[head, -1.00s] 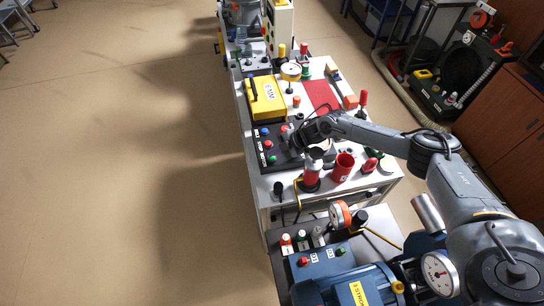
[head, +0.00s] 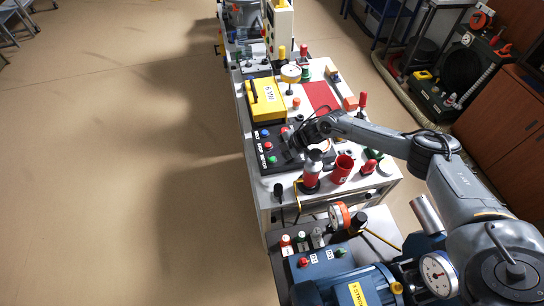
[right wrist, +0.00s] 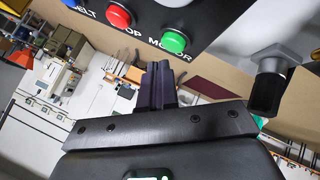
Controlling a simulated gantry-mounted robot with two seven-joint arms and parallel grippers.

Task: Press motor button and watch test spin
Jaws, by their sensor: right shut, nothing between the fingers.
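A black control panel (head: 286,160) sits on the bench with a blue button (head: 265,133), a red button (head: 268,145) and a green button (head: 272,159) along its left side. My right gripper (right wrist: 158,68) is shut and empty. Its fingertips show just below the green button in that view, with a small gap in the picture. In the head view the right gripper (head: 296,142) is over the panel's right part, its tips partly hidden. My left gripper is not in view.
A yellow box (head: 267,100) stands behind the panel. A red and grey cylinder (head: 312,172) and a red cup (head: 342,168) stand near the wrist. A blue motor unit (head: 345,287) is in front. A black knob (right wrist: 268,88) shows right of the fingers.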

